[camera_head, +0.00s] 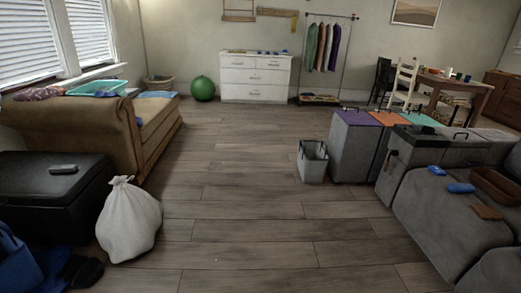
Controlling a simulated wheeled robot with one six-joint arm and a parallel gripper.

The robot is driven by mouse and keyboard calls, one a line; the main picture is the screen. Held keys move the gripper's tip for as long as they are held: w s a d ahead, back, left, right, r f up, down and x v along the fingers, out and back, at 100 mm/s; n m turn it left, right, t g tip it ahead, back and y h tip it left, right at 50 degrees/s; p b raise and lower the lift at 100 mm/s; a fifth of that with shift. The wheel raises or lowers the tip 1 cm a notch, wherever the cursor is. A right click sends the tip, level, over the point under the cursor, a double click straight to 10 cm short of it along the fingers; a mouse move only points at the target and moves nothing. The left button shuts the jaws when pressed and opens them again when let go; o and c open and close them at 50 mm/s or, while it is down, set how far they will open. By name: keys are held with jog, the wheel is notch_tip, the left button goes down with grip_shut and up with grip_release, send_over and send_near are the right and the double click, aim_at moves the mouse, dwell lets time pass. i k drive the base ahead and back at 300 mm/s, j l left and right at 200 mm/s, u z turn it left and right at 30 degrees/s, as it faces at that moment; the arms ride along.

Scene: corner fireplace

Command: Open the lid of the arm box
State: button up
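No part labelled as the arm box can be made out for certain. The grey sofa (425,205) at the right has a box-like arm at its far end, with a dark flat top (422,137) that looks closed. A small dark handle or latch (392,153) shows on its near left side. Behind it stand tall grey bins with a purple lid (357,118), an orange lid (389,119) and a green lid (420,120), all looking shut. My gripper is not in view.
The wooden floor (250,200) is clear through the middle. An open grey bin (312,162) stands left of the tall bins. A white sack (129,220), black ottoman (50,190) and tan couch (95,125) line the left. A blue item (461,188) and brown tray (497,184) lie on the sofa.

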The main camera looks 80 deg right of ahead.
aim_at(458, 137)
jog(key=z, duration=4)
